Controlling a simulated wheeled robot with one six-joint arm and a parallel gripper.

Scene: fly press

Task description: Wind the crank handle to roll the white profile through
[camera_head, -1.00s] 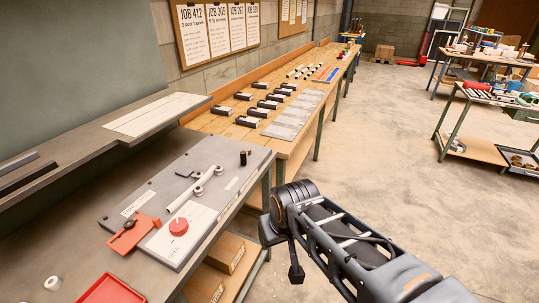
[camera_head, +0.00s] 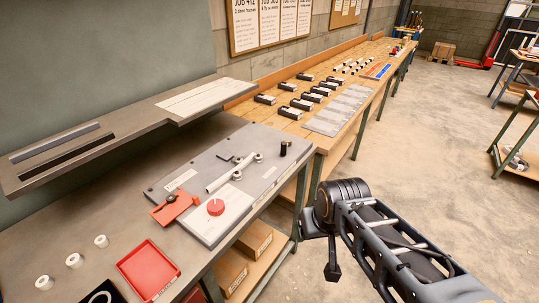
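The white profile (camera_head: 219,180) is a short white bar lying at a slant on the grey bench plate, beside small round rollers (camera_head: 237,175). A black upright knob (camera_head: 283,149) stands at the plate's far right corner; I cannot tell for sure that it is the crank handle. My gripper (camera_head: 328,250) is at the dark end of my arm, right of the bench and apart from the plate and profile. Its fingers are not clear, and nothing is seen held in it.
A red-orange bracket (camera_head: 173,208) lies on the plate's left. A red tray (camera_head: 148,270) and several white rings (camera_head: 101,241) are on the bench at front left. A shelf (camera_head: 110,130) overhangs the bench's back. A wooden bench (camera_head: 330,95) continues beyond.

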